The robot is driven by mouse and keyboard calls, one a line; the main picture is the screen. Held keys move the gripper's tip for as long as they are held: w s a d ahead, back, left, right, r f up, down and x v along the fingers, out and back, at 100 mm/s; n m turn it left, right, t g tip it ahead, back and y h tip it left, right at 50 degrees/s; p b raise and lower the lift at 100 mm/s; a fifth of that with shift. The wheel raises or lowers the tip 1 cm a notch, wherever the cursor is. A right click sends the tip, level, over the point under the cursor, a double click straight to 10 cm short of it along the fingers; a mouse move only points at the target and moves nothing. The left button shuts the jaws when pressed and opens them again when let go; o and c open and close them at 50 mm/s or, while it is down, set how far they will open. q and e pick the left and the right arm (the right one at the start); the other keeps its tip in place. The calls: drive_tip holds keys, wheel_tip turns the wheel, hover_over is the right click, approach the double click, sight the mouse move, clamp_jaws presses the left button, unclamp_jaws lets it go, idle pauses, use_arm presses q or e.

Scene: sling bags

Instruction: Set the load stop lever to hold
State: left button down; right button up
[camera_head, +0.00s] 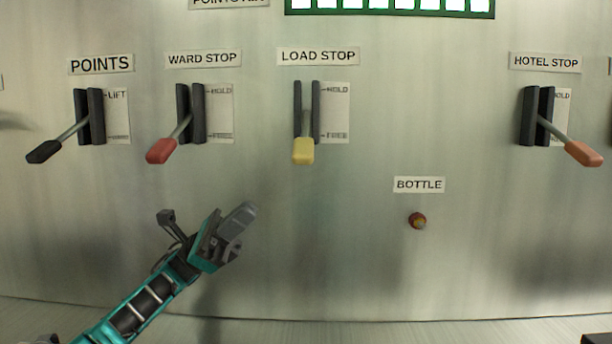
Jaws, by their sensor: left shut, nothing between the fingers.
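The load stop lever (303,150) has a yellow handle and sits in a dark slotted bracket below the LOAD STOP label (318,56). Its handle tip hangs near the bottom of the bracket and seems to point out towards me. A plate (336,112) to its right has HOLD marked at the top and another, unreadable mark at the bottom. My left gripper (245,214) is shut and empty, below and to the left of the yellow handle, apart from it. My right gripper is not in view.
To the left are the red ward stop lever (161,150) and the black points lever (44,151). To the right is the orange hotel stop lever (583,153). A small red-brown button (417,221) sits under the BOTTLE label. The panel between yellow handle and button is bare.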

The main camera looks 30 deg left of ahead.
use_arm(q)
drive_tip(key=shift+r, duration=0.1)
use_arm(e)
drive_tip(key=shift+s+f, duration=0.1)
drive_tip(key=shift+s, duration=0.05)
use_arm(q)
drive_tip(key=p, duration=0.3)
approach(303, 164)
drive_tip(key=x, duration=0.4)
drive_tip(key=shift+w+r, duration=0.15)
drive_tip(key=shift+w, duration=0.2)
drive_tip(key=shift+d+r, duration=0.35)
drive_tip(key=shift+d, duration=0.15)
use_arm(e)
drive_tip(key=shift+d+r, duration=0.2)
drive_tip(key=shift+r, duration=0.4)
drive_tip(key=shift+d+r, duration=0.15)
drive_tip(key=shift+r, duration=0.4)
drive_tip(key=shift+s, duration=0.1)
